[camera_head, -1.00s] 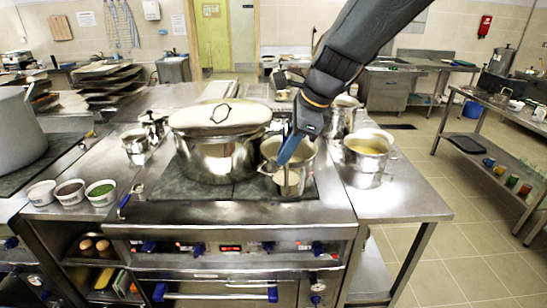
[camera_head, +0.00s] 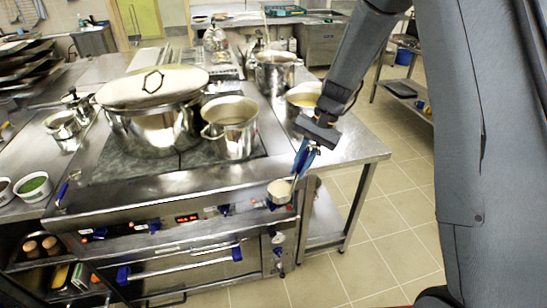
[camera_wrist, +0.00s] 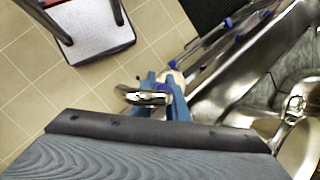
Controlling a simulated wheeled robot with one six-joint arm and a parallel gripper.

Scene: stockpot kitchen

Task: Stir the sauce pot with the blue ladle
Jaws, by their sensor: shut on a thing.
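The sauce pot (camera_head: 230,140) seems to be the small open steel pot on the cooktop, right of the big lidded pot. My gripper (camera_head: 304,162) is shut on the blue ladle (camera_head: 280,192) and holds it in front of the stove's right front corner, out of the pot. The ladle's pale bowl hangs low beside the front panel; its inside cannot be made out clearly. In the wrist view my blue fingers (camera_wrist: 163,88) close around the ladle, whose metal part (camera_wrist: 140,95) sticks out to the left. Much of the handle is hidden.
A big lidded stockpot (camera_head: 155,125) fills the cooktop's left. A pot with yellow contents (camera_head: 303,98) and another steel pot (camera_head: 275,75) stand on the steel counter (camera_head: 350,148) to the right. Small bowls (camera_head: 34,186) sit at left.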

